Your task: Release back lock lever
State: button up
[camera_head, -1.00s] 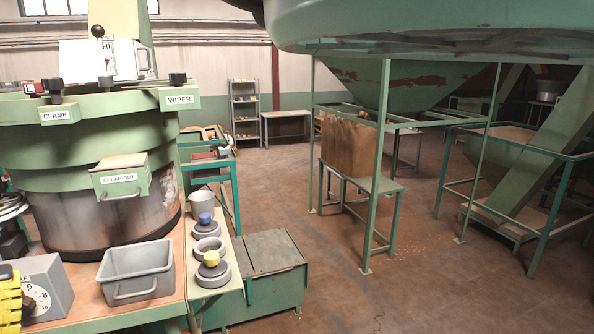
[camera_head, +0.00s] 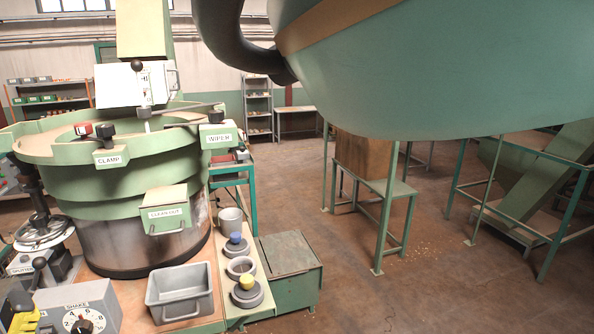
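The round green machine (camera_head: 125,185) stands at the left, with a wide open rim on top. A lever with a black ball knob (camera_head: 137,66) rises at a white box above the rim. Black knobs sit by the CLAMP plate (camera_head: 111,158) and the WIPER plate (camera_head: 219,138); a red and black fitting (camera_head: 83,129) is also on the rim. No part is labelled as the back lock lever, and I cannot tell which one it is. My gripper is not in view.
A large green rounded body (camera_head: 440,70) with a dark hose fills the upper right, close to me. A grey bin (camera_head: 180,293) and several weights stand on the bench in front. A green box (camera_head: 290,262) is beside it. The floor at centre right is mostly clear.

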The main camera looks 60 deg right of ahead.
aim_at(38, 262)
jog(key=i+j+u, duration=0.2)
jog(key=i+j, duration=0.3)
jog(key=i+j+u, duration=0.25)
jog(key=i+j, duration=0.15)
jog(key=u, duration=0.25)
jog(key=z, duration=0.25)
jog(key=i, duration=0.05)
